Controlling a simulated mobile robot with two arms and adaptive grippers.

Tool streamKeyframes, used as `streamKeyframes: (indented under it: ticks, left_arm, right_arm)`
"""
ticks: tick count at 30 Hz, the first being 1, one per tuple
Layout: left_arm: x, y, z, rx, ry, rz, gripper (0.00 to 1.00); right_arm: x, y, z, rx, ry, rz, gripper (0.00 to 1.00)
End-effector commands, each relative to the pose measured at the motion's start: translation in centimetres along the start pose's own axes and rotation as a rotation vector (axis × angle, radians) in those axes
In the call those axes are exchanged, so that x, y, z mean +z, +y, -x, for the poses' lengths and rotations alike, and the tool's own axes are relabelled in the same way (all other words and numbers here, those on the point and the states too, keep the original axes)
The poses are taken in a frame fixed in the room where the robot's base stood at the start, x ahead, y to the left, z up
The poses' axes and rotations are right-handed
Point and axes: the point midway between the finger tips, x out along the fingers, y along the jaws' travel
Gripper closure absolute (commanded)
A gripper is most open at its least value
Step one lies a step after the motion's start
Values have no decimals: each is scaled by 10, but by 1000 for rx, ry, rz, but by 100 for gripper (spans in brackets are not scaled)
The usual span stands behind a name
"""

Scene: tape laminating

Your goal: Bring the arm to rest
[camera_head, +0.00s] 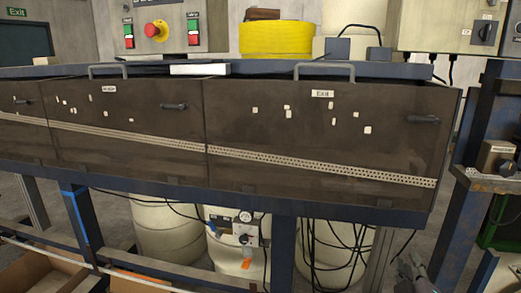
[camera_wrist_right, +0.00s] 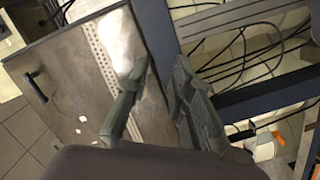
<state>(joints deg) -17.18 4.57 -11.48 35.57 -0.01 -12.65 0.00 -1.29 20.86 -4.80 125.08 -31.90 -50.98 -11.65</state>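My right gripper (camera_head: 415,272) shows at the bottom right edge of the head view, low in front of the machine's right end. In the right wrist view its two fingers (camera_wrist_right: 160,75) stand apart with a gap between them, and nothing is held. Beyond the fingers the wrist view shows a dark panel (camera_wrist_right: 75,75) with a perforated strip, and a dark blue frame beam (camera_wrist_right: 158,30). I cannot tell how close the fingertips are to these. My left gripper is in neither view.
The machine's dark panel doors (camera_head: 330,135) span the head view, with handles and a blue frame. Pale barrels (camera_head: 165,228) and loose black cables (camera_head: 330,245) are beneath. Another blue frame (camera_head: 480,130) stands at the right. Yellow tape (camera_head: 275,37) sits on top.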

Motion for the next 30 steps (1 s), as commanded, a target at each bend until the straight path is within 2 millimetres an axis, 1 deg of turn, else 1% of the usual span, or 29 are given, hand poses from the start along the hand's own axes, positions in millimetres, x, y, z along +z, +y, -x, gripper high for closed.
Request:
streamKeyframes:
  ticks: [1,2,3,5,6,8,9,11,12,14,15,18,23,24,25,29,30]
  left_arm:
    - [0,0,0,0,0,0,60]
    - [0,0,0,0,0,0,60]
    - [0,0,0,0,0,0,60]
    - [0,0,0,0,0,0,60]
    - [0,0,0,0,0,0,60]
    - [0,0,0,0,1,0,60]
    - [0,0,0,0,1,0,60]
    - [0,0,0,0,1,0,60]
    - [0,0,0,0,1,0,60]
    - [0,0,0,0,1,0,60]
    - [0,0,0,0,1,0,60]
    - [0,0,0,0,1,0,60]
    - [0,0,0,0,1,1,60]
    - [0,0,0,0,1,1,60]
    - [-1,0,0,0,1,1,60]
    - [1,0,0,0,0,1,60]
    - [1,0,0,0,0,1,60]
  right_arm:
    - [19,-32,19,-99,-68,-65,79]
    - [29,-50,31,-154,-109,-104,79]
    - [42,-72,48,-228,-166,-149,79]
    - [60,-103,76,-335,-253,-215,79]
    - [70,-122,96,-403,-309,-254,79]
    - [82,-145,124,-493,-386,-301,79]
    - [88,-158,142,-545,-433,-329,79]
    - [96,-173,167,-616,-495,-363,79]
    - [99,-182,183,-658,-532,-382,79]
    - [104,-193,205,-715,-585,-407,79]
    - [106,-199,219,-752,-618,-421,79]
    - [111,-212,253,-835,-695,-454,79]
    - [115,-225,306,-959,-814,-495,79]
    - [120,-236,299,-955,-814,-490,79]
    - [124,-244,296,-955,-816,-487,79]
    - [139,-275,286,-960,-825,-479,79]
    - [144,-285,284,-962,-829,-477,79]
